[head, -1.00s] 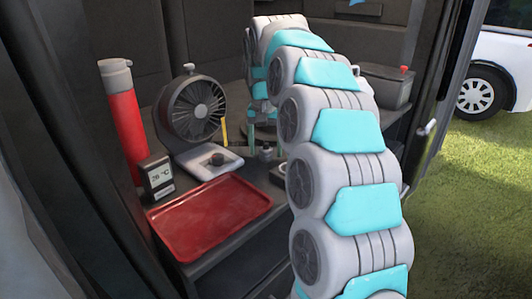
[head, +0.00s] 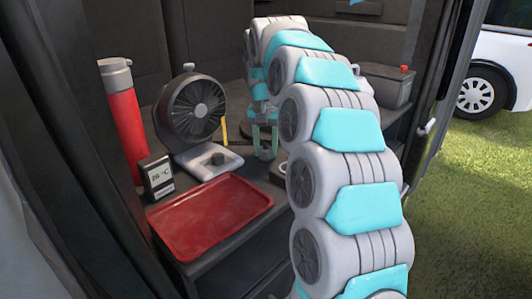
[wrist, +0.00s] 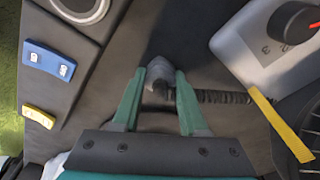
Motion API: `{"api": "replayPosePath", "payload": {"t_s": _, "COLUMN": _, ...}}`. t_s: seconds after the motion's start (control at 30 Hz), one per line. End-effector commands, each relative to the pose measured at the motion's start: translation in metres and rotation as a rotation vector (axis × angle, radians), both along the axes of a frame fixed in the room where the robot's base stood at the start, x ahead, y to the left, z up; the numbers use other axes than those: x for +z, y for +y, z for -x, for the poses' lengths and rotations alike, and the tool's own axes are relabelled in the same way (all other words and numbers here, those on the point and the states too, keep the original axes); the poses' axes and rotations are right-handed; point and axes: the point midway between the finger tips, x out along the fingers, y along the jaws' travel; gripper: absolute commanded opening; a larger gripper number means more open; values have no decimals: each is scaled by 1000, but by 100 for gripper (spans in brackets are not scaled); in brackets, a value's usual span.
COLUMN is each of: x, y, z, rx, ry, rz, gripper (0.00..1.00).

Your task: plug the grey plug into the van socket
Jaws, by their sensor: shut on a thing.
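The grey plug (wrist: 158,82) is between the two green fingertips of my gripper (wrist: 160,88) in the wrist view. My gripper is shut on it. A dark ribbed cable (wrist: 225,97) runs from the plug to the right. In the head view my gripper (head: 265,143) is low over the van shelf, with the plug (head: 266,154) showing small between the fingers. A round silver-rimmed fitting (wrist: 82,8) is cut off at the top left of the wrist view. It may be the van socket; I cannot see its inside clearly.
A fan (head: 192,108) on a white base with a knob (wrist: 290,22), a red tray (head: 210,215), a red flask (head: 122,120) and a small display (head: 157,178) stand left. A yellow strip (wrist: 282,125) lies right; blue (wrist: 48,60) and yellow (wrist: 38,117) labels lie left.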

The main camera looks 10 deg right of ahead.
Motion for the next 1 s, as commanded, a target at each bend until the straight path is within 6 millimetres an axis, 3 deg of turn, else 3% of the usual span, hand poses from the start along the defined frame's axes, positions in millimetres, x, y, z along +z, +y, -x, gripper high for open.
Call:
{"api": "replayPosePath", "payload": {"t_s": 0.1, "x": 0, "y": 0, "z": 0, "rx": 0, "ry": 0, "rz": 0, "gripper": 0}}
{"api": "replayPosePath", "payload": {"t_s": 0.47, "x": 1, "y": 0, "z": 0, "rx": 0, "ry": -1, "rz": 0, "gripper": 0}}
{"api": "replayPosePath", "payload": {"t_s": 1.0, "x": 29, "y": -1, "z": -1, "rx": -3, "ry": -2, "rz": 0, "gripper": 0}}
